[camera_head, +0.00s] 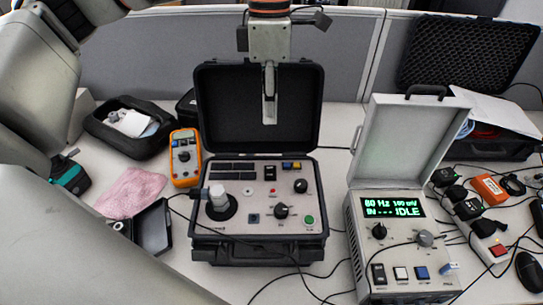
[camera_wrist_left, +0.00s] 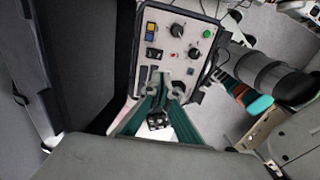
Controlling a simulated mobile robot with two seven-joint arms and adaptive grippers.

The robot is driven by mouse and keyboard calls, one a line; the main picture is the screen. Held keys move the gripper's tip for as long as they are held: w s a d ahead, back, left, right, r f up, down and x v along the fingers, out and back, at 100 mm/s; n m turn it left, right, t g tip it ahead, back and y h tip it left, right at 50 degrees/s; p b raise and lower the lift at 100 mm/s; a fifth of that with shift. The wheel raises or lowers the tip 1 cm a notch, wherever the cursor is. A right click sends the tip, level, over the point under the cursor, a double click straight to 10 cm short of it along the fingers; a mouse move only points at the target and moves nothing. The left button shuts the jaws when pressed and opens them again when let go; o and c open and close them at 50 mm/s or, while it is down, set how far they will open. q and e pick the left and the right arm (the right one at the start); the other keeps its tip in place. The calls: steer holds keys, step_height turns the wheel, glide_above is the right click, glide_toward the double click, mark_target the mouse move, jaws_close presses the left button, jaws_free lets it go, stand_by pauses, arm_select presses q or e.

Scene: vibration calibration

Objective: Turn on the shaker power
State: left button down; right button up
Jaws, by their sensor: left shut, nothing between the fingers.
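The portable shaker (camera_head: 262,245) is an open black case with a light grey panel and a pale cylinder (camera_head: 218,196) at the panel's left. A black rocker switch (camera_head: 270,173) sits near the panel's top edge, with small yellow and blue parts beside it. My left gripper (camera_head: 269,112) is shut and empty, pointing down in front of the raised lid, above the panel's back edge. The panel (camera_wrist_left: 178,47) also shows in the left wrist view. My right gripper is not in view.
A grey instrument (camera_head: 355,225) with a green display reading IDLE stands to the right, its lid raised. A yellow multimeter (camera_head: 184,158), a pink cloth (camera_head: 135,192) and a black tray (camera_head: 112,142) lie to the left. Cables cross the table's front and right.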

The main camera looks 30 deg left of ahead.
mark_target(271, 176)
arm_select(q)
steer(key=f, duration=0.8)
steer(key=s+f, duration=0.1)
steer(key=f, duration=0.4)
steer(key=shift+s+d, duration=0.1)
steer(key=shift+d, duration=0.25)
steer(key=shift+f, duration=0.5)
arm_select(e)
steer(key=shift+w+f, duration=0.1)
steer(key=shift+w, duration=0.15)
arm_select(q)
steer(key=shift+s+d+f+b, duration=0.2)
steer(key=shift+f+b, duration=0.1)
steer(key=shift+f, duration=0.1)
steer(key=shift+a, duration=0.1)
